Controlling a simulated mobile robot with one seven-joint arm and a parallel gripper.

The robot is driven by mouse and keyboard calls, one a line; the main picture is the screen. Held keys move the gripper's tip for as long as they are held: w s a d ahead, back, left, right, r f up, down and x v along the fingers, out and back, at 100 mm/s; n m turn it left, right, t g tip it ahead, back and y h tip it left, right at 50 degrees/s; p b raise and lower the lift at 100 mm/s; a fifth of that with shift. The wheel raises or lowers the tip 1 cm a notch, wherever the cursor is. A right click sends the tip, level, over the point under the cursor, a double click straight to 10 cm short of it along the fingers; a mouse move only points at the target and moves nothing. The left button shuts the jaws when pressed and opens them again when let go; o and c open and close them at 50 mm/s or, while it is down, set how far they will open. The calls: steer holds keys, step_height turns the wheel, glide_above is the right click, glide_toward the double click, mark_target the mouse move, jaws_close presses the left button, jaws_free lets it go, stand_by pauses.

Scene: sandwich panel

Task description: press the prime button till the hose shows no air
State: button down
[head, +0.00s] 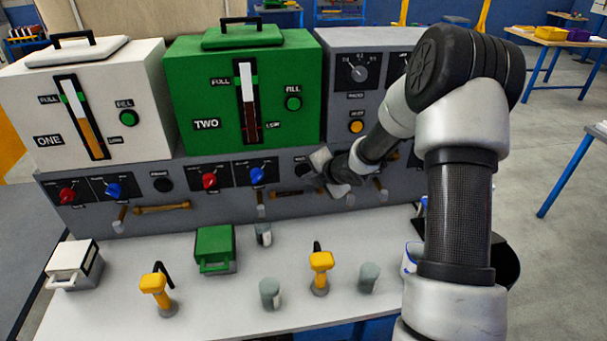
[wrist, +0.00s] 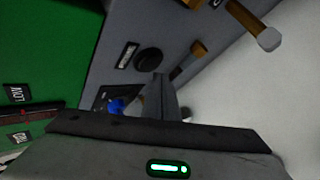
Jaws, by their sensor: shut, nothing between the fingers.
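A black prime button (head: 162,185) is on the grey panel below the white tank ONE. My gripper (head: 322,168) is shut and empty in front of the panel. In the wrist view its fingertips (wrist: 159,76) are just beside this button; I cannot tell whether they touch it. A brownish hose (head: 162,209) runs under the first button. Another hose (head: 288,193) is partly visible under my gripper; air inside cannot be made out.
Red knobs (head: 209,181) and blue knobs (head: 257,174) line the panel. White tank ONE (head: 95,100) and green tank TWO (head: 225,95) have level gauges. The white bench (head: 215,300) holds yellow-handled tools (head: 155,284), grey cylinders (head: 270,293) and a green box (head: 214,247).

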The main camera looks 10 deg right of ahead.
steer(key=s+b, duration=0.2)
steer(key=s, duration=0.3)
steer(key=shift+b, duration=0.4)
stand_by(3.0)
steer(key=s+m+y, duration=0.1)
steer(key=m, duration=0.5)
steer(key=s+m+y, duration=0.1)
steer(key=m, duration=0.6)
steer(key=s+m+y, duration=0.1)
steer(key=m, duration=0.6)
steer(key=shift+s+d+f+t+y, duration=0.15)
steer(key=shift+s+d+t+y, duration=0.05)
steer(key=shift+s+t+y, duration=0.2)
steer(key=shift+w, duration=0.1)
